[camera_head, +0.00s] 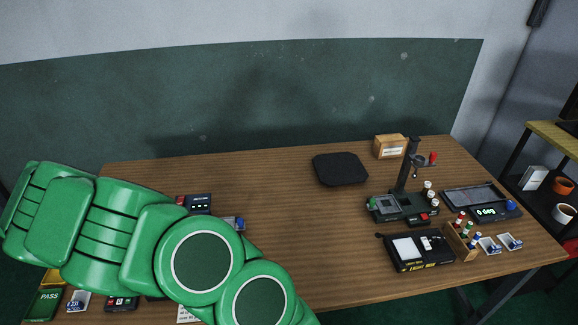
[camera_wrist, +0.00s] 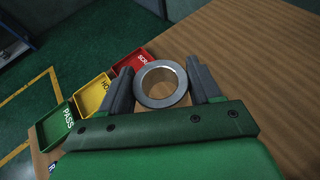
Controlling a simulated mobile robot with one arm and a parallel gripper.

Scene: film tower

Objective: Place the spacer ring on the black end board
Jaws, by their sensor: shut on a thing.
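In the wrist view my gripper (camera_wrist: 160,70) is shut on the spacer ring (camera_wrist: 160,103), a thick silver-grey ring with a wide round hole. One dark finger lies on each side of it. In the head view the gripper and ring do not show; my green arm covers the left front. A flat black board with cut corners (camera_head: 340,170) lies at the back middle of the table, apparently the black end board. Nothing lies on it. It does not show in the wrist view.
In the wrist view red (camera_wrist: 133,61), yellow (camera_wrist: 91,96) and green (camera_wrist: 54,126) trays stand at the table edge. In the head view a stand device (camera_head: 402,205), wooden box (camera_head: 389,147) and light box (camera_head: 420,252) fill the right. The table's middle is clear.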

